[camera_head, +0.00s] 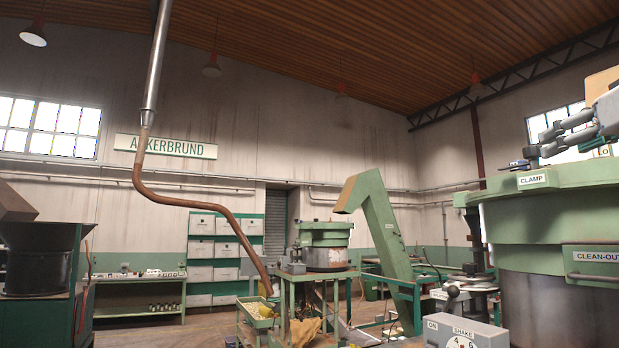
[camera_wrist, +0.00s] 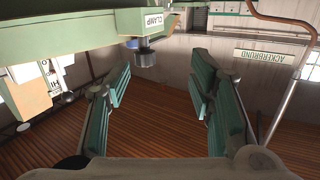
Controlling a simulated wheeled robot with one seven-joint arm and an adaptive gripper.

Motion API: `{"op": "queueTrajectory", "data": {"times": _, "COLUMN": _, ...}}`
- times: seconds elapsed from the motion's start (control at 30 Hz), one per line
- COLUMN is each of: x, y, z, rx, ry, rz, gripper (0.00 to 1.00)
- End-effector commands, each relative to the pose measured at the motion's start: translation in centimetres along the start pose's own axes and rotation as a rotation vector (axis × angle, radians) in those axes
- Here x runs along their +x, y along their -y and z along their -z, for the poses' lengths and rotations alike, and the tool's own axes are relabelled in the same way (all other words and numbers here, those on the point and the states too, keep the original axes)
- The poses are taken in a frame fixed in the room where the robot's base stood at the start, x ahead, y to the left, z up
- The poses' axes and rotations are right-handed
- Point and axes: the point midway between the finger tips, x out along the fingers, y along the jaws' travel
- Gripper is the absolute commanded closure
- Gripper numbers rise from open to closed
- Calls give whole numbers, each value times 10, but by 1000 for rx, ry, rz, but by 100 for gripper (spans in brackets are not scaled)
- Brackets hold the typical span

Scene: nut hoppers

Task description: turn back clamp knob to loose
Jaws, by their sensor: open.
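The clamp knob (camera_head: 519,165) is a small dark knob with a bluish part, at the rim of the large green hopper (camera_head: 560,177), beside its white CLAMP label (camera_head: 532,180). My gripper (camera_head: 552,139) is open and empty, just above and to the right of the knob in the head view. In the upside-down wrist view, the dark knob (camera_wrist: 146,57) appears beyond the gap between my two teal finger pads (camera_wrist: 160,82), nearer the left one. The pads do not touch it. Which way the knob is set cannot be told.
A grey SHAKE control box (camera_head: 464,332) stands low in front. A green inclined conveyor (camera_head: 383,235) and a smaller hopper (camera_head: 325,245) stand behind. The space left of the knob looks open.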

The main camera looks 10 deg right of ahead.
Motion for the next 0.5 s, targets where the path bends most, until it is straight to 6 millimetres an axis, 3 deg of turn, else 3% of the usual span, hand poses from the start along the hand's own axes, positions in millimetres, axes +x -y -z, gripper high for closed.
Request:
{"op": "queueTrajectory", "data": {"times": 0.1, "x": -7, "y": -19, "z": 20, "rx": -32, "ry": -53, "rz": -28, "gripper": 51}}
{"op": "queueTrajectory", "data": {"times": 0.27, "x": -1, "y": -23, "z": 26, "rx": -42, "ry": -67, "rz": -32, "gripper": 51}}
{"op": "queueTrajectory", "data": {"times": 0.5, "x": 38, "y": -24, "z": 28, "rx": -39, "ry": -63, "rz": -30, "gripper": 51}}
